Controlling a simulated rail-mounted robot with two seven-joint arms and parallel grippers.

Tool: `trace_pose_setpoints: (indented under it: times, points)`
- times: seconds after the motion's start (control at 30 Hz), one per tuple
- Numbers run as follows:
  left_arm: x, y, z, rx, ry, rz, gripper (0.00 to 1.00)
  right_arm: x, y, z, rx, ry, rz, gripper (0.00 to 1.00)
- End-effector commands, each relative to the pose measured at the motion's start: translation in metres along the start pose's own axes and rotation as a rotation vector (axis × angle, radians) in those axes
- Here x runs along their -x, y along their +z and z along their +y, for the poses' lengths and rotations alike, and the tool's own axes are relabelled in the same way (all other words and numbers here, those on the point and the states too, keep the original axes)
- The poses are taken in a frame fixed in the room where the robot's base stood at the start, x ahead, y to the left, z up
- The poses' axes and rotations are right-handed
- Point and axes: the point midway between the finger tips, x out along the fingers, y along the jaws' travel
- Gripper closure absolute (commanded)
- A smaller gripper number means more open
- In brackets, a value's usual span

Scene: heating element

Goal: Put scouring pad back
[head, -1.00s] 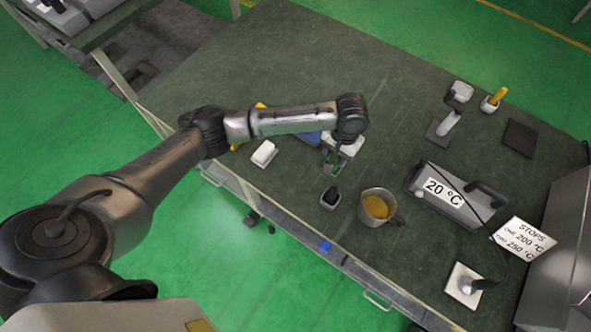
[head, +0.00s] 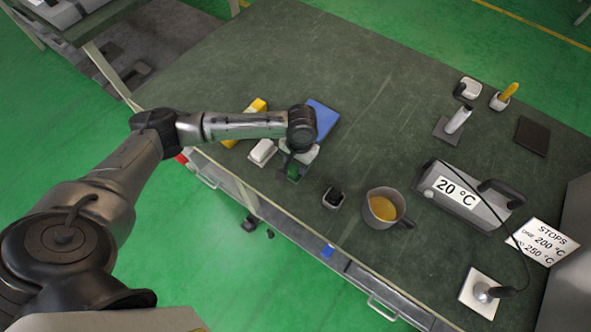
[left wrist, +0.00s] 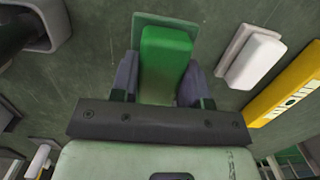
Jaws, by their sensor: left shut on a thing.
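The scouring pad is a green block, seen in the left wrist view (left wrist: 166,55) between the two fingers of my left gripper (left wrist: 162,85). The gripper is shut on it. A flat, darker green piece (left wrist: 150,19) shows behind the pad's far end; I cannot tell whether the pad touches it. In the head view the left gripper (head: 294,168) is low over the table near its front edge, right of a white block. The pad (head: 293,174) shows there as a small green patch, partly hidden by the gripper. My right gripper is not in view.
Close to the gripper are the white block (head: 262,151), a yellow item (head: 246,124), a blue item (head: 325,118) and a holder with a black item (head: 333,198). The table's middle (head: 390,110) is clear.

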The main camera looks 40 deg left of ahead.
Motion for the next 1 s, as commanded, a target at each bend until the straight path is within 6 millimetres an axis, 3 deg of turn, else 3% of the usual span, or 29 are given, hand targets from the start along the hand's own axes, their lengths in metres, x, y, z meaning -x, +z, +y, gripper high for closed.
trace_pose_setpoints:
  times: [0.17,0.47,0.9,0.93,1.0]
  points:
    - [-0.005,0.001,-0.002,-0.001,0.000,0.000,0.80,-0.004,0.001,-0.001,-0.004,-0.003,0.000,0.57]
    - [-0.041,-0.004,-0.002,-0.001,-0.001,0.001,0.80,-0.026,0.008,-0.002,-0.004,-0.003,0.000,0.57]
    - [-0.043,-0.004,-0.002,-0.001,0.000,0.001,0.80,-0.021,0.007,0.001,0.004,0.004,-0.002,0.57]
    - [-0.044,-0.004,-0.002,-0.001,-0.001,0.001,0.55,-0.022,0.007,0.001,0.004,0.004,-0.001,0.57]
    - [-0.044,-0.004,-0.002,-0.001,-0.001,0.001,0.48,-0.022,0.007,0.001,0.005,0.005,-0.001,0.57]
